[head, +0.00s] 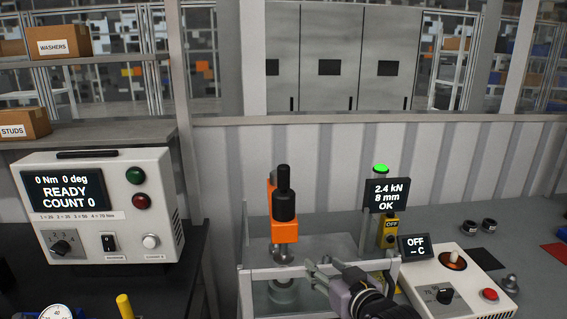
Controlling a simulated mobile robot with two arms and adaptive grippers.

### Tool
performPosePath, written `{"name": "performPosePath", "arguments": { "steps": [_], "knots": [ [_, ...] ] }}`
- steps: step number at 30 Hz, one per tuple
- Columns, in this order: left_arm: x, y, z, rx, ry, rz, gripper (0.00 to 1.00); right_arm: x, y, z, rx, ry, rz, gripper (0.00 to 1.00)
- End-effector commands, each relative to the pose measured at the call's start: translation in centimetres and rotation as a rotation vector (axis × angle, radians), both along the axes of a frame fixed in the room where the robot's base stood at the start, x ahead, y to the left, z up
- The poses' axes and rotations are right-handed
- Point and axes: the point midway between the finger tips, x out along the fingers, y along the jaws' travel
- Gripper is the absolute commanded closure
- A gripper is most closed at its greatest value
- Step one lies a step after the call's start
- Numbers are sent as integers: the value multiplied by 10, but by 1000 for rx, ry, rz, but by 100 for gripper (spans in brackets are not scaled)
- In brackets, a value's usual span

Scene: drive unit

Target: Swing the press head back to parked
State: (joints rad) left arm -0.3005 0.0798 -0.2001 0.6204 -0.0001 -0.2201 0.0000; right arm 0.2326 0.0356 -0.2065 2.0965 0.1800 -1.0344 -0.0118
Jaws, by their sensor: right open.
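The press head (285,228) is an orange arm with a black cylindrical grip (284,194) standing up from it. It stands at the middle of the bench, with a metal ram end (280,253) under it. Below that is a round metal piece (283,290) inside a pale frame (246,290). My right gripper (314,274) is open and empty, low and to the right of the press head, apart from the black grip. Its fingers point left. My left gripper is not in view.
A press display (388,195) reads 2.4 kN, 8 mm, OK, with a lit green lamp (380,168) above. A white control box (455,285) is at right. A torque controller (100,205) stands left.

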Motion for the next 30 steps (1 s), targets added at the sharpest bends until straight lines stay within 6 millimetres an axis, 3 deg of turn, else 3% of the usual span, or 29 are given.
{"name": "performPosePath", "arguments": {
  "steps": [1, 3, 6, 8, 14, 30],
  "knots": [
    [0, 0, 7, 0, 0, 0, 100, 6, 7, 51, 18, -86, 17, 55],
    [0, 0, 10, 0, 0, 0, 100, 7, 14, 97, 38, -170, 38, 55],
    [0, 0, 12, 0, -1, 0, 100, 5, 20, 139, 56, -248, 58, 55],
    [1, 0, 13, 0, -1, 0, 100, 4, 22, 152, 61, -273, 65, 55],
    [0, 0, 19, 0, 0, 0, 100, 17, 29, 160, 65, -285, 68, 55],
    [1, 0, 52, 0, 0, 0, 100, 109, 67, 160, 64, -283, 69, 55]
  ]
}}
